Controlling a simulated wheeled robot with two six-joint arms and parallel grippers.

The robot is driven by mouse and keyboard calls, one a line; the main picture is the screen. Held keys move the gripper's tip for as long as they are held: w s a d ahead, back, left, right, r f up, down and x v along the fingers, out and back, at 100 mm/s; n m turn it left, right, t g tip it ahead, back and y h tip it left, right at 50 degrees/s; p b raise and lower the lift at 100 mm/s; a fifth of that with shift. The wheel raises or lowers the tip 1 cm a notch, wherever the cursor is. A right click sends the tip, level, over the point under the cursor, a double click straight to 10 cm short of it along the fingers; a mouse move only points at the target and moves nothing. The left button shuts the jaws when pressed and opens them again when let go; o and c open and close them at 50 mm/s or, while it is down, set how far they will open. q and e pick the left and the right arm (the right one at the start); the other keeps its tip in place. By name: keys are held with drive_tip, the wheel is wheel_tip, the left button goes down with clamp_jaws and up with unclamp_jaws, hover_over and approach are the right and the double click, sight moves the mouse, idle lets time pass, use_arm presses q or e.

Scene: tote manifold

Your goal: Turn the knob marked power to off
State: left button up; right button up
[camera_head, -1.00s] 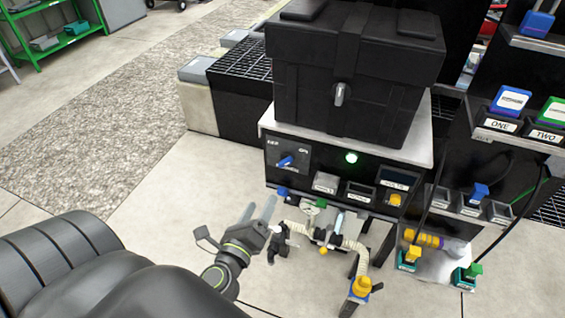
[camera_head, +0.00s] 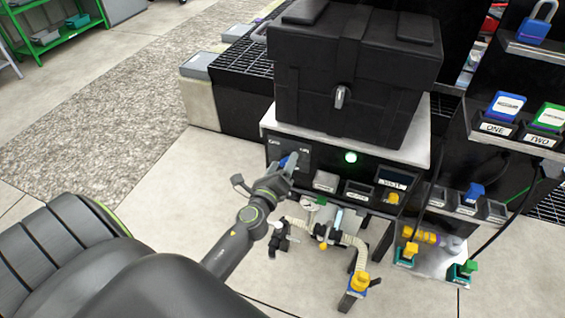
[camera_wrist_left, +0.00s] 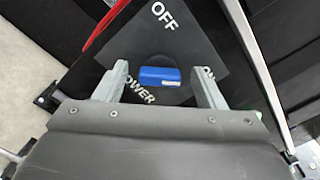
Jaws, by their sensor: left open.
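The power knob has a blue handle that shows in the left wrist view (camera_wrist_left: 160,77), on a dark plate (camera_wrist_left: 165,45) marked OFF, ON and POWER. The handle lies crosswise in that picture, between my left gripper's two open fingers (camera_wrist_left: 165,85), with gaps at both sides. In the head view my left gripper (camera_head: 287,165) reaches the left part of the black panel and partly hides the blue knob (camera_head: 291,160). I cannot tell whether the fingers touch the panel. My right gripper is not in view.
A green light (camera_head: 351,157) is lit on the panel beside the knob. A black case (camera_head: 350,70) stands on top of the panel's box. Hoses and fittings (camera_head: 335,225) stand below the panel. Blocks marked ONE and TWO (camera_head: 541,138) are at the right.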

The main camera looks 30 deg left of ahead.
use_arm(q)
drive_tip(key=shift+w+a, duration=0.1)
drive_tip(key=shift+w, duration=0.2)
drive_tip(key=shift+c, duration=0.4)
drive_tip(key=c, duration=0.9)
